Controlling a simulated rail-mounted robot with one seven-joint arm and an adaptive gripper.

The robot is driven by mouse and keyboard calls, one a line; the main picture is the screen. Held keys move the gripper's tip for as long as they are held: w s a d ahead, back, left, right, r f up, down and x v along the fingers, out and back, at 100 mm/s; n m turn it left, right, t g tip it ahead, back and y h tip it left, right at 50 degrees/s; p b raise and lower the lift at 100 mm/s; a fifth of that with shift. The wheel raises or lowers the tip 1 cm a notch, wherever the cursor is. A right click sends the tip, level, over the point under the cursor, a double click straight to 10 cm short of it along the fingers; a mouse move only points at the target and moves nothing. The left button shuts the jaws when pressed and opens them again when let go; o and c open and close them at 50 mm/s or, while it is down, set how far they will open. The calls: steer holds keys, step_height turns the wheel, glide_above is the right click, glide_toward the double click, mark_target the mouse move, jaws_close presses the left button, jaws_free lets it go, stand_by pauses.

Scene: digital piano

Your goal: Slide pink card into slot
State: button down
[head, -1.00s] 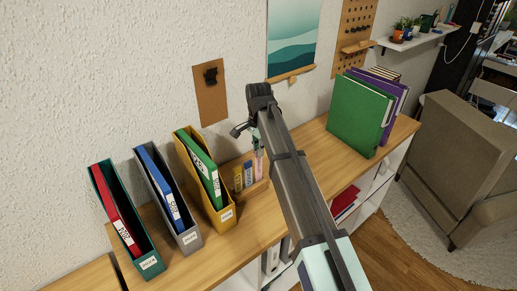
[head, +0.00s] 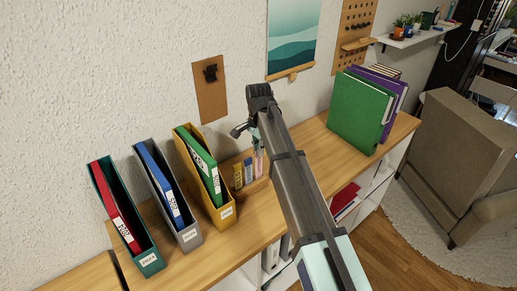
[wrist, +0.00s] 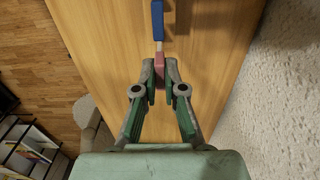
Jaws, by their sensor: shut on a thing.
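The pink card (head: 258,166) is upright at the right end of a small wooden holder (head: 254,187) in the head view. A yellow card (head: 238,176) and a blue card (head: 248,171) stand to its left. My gripper (wrist: 160,78) is shut on the pink card, which shows between the fingertips in the wrist view (wrist: 159,64). The blue card (wrist: 157,20) is beyond it there. I cannot tell whether the pink card's lower edge is inside a slot; my arm and the viewing angle hide the holder's right end.
Left of the holder stand a yellow file box (head: 224,220), a grey one (head: 188,238) and a teal one (head: 148,262), with binders. Green (head: 356,112) and purple binders stand at the right. The wooden top (head: 312,143) is clear between. The wall is close behind.

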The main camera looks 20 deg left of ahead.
steer(key=shift+f, duration=0.1)
steer(key=c, duration=1.2)
jaws_free()
steer(key=shift+r+p, duration=1.8)
steer(key=shift+r, duration=1.2)
